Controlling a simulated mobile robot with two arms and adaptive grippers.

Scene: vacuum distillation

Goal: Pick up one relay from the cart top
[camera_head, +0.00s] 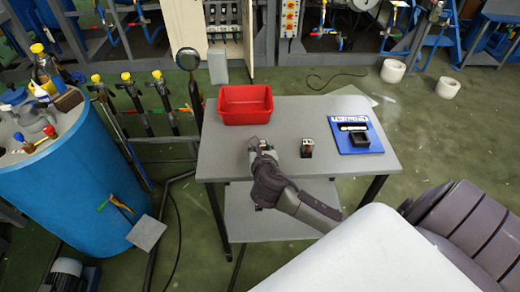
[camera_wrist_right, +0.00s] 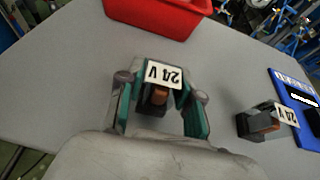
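Two relays are on the grey cart top (camera_head: 220,158). One relay (camera_wrist_right: 160,86), with a white "24 V" label and an orange-brown part, is between the fingers of my right gripper (camera_wrist_right: 162,100). Green pads flank it, and a gap shows at its right side, so the gripper looks open around it. In the head view my right gripper (camera_head: 262,149) covers most of this relay. The other relay (camera_head: 306,148) stands free to the right; it also shows in the right wrist view (camera_wrist_right: 262,121). My left gripper is not in view.
A red bin (camera_head: 245,104) stands at the cart's back left. A blue panel (camera_head: 357,132) with a black square holder (camera_head: 359,140) lies at the right. A blue drum (camera_head: 75,195) stands left of the cart. The front-left cart top is clear.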

